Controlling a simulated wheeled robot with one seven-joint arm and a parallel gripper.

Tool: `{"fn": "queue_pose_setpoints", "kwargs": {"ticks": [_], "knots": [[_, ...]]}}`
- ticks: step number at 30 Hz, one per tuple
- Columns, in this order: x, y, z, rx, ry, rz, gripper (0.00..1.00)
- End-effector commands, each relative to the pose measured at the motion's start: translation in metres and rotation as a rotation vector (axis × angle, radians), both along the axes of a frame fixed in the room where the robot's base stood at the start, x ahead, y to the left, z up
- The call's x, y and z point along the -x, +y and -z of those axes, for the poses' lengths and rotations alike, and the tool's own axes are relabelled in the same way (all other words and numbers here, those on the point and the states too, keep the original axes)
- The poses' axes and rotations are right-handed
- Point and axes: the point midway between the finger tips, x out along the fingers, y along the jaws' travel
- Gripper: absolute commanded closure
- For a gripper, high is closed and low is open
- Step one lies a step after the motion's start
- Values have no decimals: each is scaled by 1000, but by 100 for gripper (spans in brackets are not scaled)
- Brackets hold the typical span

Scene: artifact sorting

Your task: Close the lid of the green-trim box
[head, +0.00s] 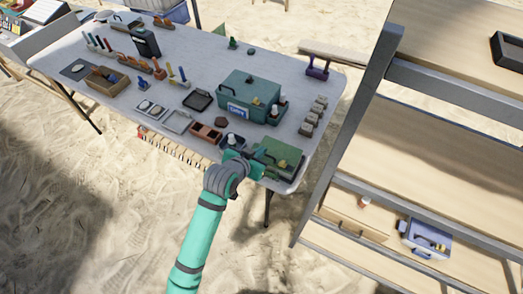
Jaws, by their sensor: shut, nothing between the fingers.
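A low green box (283,150) sits at the near right corner of the white table and looks like the green-trim box. A small yellowish thing shows at its top. Its lid is too small and too covered by my gripper to tell open from shut. My gripper (262,157) is at the box's near left side, at the end of my teal arm. It is shut and holds nothing. I cannot tell whether it touches the box.
A larger teal box (236,92) with a blue label stands behind. Small grey blocks (312,117) line the table's right side. A brown tray (206,133) and a dark round piece (221,122) lie to the left. A wooden shelf (430,130) stands at right.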

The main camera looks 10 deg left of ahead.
Motion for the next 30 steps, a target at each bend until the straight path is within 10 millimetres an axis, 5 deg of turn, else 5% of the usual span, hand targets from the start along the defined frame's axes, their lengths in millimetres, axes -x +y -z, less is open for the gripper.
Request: {"fn": "queue_pose_setpoints", "kwargs": {"ticks": [1,20,30], "knots": [[4,1,18,-9,45,2,100],[4,0,22,-10,46,4,100],[1,-4,-6,-7,22,9,100]]}}
